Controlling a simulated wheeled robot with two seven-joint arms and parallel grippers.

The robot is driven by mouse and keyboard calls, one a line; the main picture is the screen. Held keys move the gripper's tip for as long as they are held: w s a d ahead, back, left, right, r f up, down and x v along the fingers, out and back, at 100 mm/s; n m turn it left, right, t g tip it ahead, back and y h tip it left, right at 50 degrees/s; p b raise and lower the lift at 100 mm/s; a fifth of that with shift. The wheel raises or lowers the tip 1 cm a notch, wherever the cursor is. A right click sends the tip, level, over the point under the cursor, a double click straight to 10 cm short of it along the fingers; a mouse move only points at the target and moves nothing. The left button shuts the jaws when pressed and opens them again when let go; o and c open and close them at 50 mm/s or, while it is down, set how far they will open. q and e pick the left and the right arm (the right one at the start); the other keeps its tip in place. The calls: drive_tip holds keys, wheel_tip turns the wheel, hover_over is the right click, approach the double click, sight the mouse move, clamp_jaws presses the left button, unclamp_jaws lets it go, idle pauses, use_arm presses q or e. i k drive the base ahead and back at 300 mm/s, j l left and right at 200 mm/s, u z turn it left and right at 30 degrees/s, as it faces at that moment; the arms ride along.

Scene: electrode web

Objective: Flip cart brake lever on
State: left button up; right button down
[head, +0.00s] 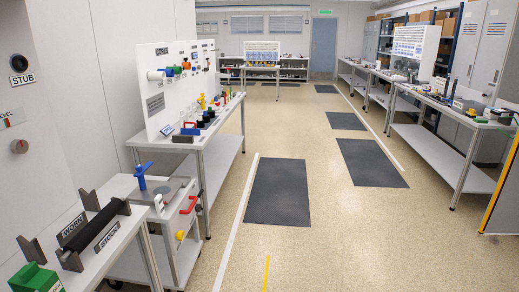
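A small grey cart (186,257) stands at the lower left, between a bench and a table with a white upright board. A red handle (189,205) sticks out at its right side near the top. A small yellow part (180,235) sits lower on the same side. A blue handle (142,174) stands upright on the cart's top. I cannot tell which of these parts is the brake lever, or whether the brake is on. Neither of my grippers is in view.
A bench (96,262) with a black roller (97,229) in a stand and a green block (36,278) is at the near left. The board table (206,140) is behind the cart. The aisle floor right of the cart is clear, with dark mats (278,193). Tables (436,146) line the right.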

sight(199, 196)
drive_tip(key=i+u, duration=0.1)
drive_tip(key=i, duration=0.6)
drive_tip(key=i+l, duration=0.15)
drive_tip(key=i, duration=0.55)
drive_tip(key=i+l+u, duration=0.1)
drive_tip(key=i+u, duration=0.3)
drive_tip(key=i+l+u, duration=0.25)
drive_tip(key=i+u, duration=0.15)
drive_tip(key=i+l+u, duration=0.75)
drive_tip(key=i+l, duration=0.05)
drive_tip(key=l, duration=0.05)
